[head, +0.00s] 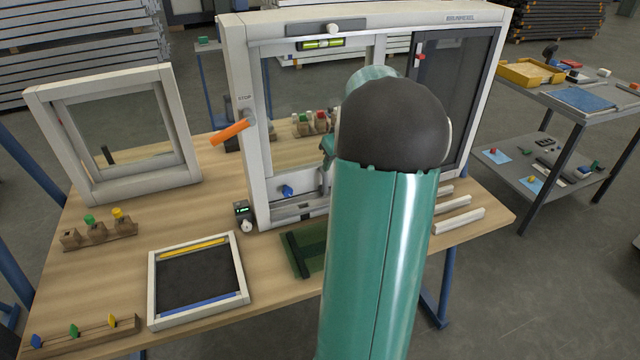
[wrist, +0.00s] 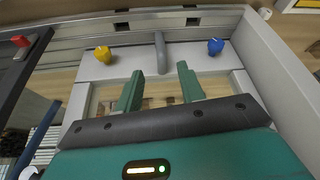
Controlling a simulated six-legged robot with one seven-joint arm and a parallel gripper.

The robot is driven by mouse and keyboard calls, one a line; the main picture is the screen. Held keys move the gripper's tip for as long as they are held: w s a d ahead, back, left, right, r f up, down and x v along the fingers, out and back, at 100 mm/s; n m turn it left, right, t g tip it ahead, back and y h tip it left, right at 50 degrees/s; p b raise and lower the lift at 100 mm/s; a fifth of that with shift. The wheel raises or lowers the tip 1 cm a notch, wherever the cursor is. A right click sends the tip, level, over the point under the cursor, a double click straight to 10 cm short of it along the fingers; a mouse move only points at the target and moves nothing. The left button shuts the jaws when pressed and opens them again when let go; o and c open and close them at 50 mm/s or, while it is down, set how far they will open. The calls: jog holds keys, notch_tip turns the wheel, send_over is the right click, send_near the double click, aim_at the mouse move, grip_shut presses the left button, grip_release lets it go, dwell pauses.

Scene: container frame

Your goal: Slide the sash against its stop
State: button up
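The window frame (head: 256,120) stands upright on the bench. The pale sash (wrist: 195,63) fills its left part in the head view, mostly behind my arm. Its lower rail carries a grey handle (wrist: 160,50) between a yellow knob (wrist: 103,54) and a blue knob (wrist: 215,46). An orange lever (head: 231,132) beside a STOP label points down-left from the left jamb. My gripper (wrist: 162,68) is open, one finger on each side of the handle's end in the wrist view; I cannot tell whether they touch it. The head view hides most of my gripper.
A dark panel (head: 452,95) with a red catch fills the frame's right part. A smaller white frame (head: 185,150) stands at left. A framed dark tray (head: 242,262), peg blocks (head: 100,233) and white strips (head: 458,221) lie on the bench (head: 100,275). A grey cart stands right.

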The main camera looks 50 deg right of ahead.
aim_at(327, 179)
jog(key=x, duration=1.2)
jog(key=shift+f, duration=0.35)
grip_shut()
